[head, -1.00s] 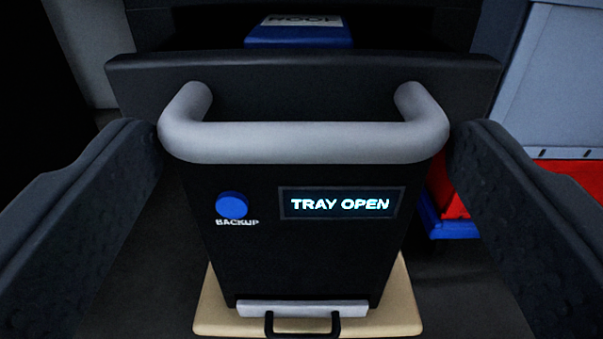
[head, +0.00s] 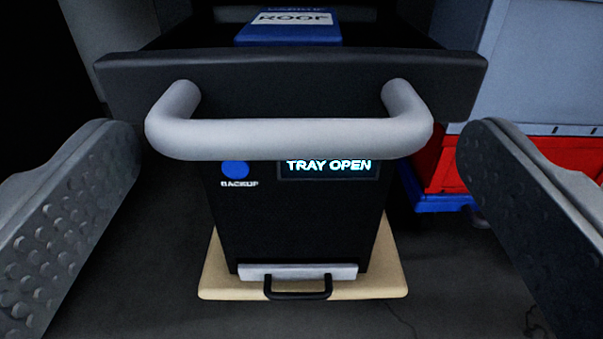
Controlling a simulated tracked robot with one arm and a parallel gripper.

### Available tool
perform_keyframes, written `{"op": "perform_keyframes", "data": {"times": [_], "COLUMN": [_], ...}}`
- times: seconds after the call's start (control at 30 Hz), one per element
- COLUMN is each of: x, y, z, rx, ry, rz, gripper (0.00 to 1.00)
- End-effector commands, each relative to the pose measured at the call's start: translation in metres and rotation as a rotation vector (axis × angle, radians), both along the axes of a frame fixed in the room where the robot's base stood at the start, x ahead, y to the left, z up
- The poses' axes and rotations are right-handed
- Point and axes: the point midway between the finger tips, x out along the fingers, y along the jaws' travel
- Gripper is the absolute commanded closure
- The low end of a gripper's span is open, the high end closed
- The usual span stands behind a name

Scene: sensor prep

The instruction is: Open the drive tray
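The drive tray (head: 290,72) is a dark drawer with a thick grey bar handle (head: 290,138) on its front. It stands out from the black cabinet (head: 300,220) beneath it. A blue drive with a white "ROOF" label (head: 292,24) lies inside the tray. The cabinet's lit display (head: 328,166) reads "TRAY OPEN", its top edge hidden by the handle. My gripper (head: 299,135) is open, with one finger on each side of the handle and a clear gap at both ends.
A blue button marked "BACKUP" (head: 235,169) is on the cabinet front. A tan base (head: 300,290) and a small black handle (head: 298,288) are below. Grey floor is clear in front.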

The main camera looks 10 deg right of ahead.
Motion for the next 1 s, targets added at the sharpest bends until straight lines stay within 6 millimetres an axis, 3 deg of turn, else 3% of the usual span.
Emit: {"op": "perform_keyframes", "data": {"times": [0.27, 0.8, 1.0], "x": [-0.013, -0.106, -0.116], "y": [0.003, 0.014, 0.018], "z": [0.0, 0.0, -0.001], "rx": [0.0, 0.0, 0.006], "ry": [0.004, 0.004, 0.004], "rz": [0.003, 0.001, 0.001], "gripper": [0.09, 0.09, 0.09]}}
